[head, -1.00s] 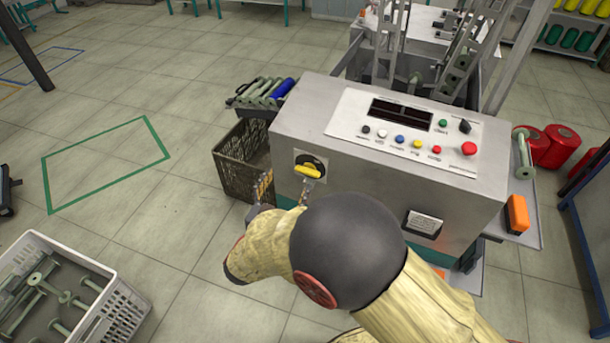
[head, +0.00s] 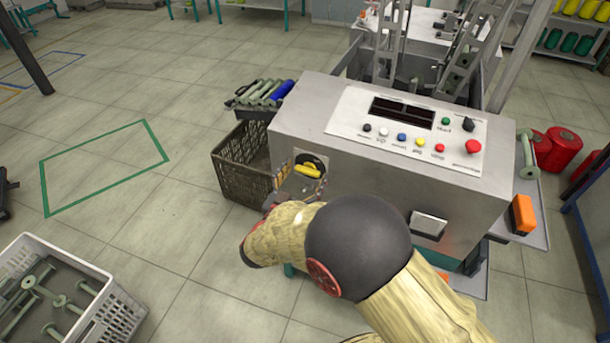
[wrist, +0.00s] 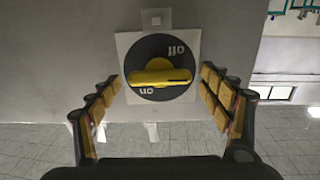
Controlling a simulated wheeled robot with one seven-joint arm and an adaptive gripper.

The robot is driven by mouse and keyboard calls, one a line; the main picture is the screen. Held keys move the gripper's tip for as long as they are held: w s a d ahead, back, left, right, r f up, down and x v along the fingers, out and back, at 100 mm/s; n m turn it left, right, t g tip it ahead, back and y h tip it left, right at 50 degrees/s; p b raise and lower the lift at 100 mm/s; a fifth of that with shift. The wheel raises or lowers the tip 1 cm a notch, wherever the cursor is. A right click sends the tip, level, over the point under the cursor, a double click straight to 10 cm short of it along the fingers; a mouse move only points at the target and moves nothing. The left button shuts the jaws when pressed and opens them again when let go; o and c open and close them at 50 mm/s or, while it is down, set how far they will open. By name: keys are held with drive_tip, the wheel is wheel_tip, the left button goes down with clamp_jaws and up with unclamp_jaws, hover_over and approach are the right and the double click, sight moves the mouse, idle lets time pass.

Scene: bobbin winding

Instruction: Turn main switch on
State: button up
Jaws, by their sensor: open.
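The main switch is a yellow knob (wrist: 160,77) on a black disc (wrist: 160,52) with a pale square plate. It also shows in the head view as a yellow knob (head: 309,169) on the machine's left front. In the wrist view the knob lies roughly level, and the "off" and "on" labels appear upside down. I cannot tell which label it is set to. My gripper (wrist: 162,80) is open, with one finger to each side of the knob and neither visibly touching it. In the head view my arm partly hides the gripper.
The machine's panel (head: 345,125) has coloured buttons, a red knob and a dark display. A dark crate (head: 232,172) stands left of the machine. A grey crate of bobbins (head: 110,318) is at the lower left. Open floor lies between them.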

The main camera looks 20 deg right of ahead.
drive_tip(key=c, duration=1.1)
drive_tip(key=shift+c, duration=0.3)
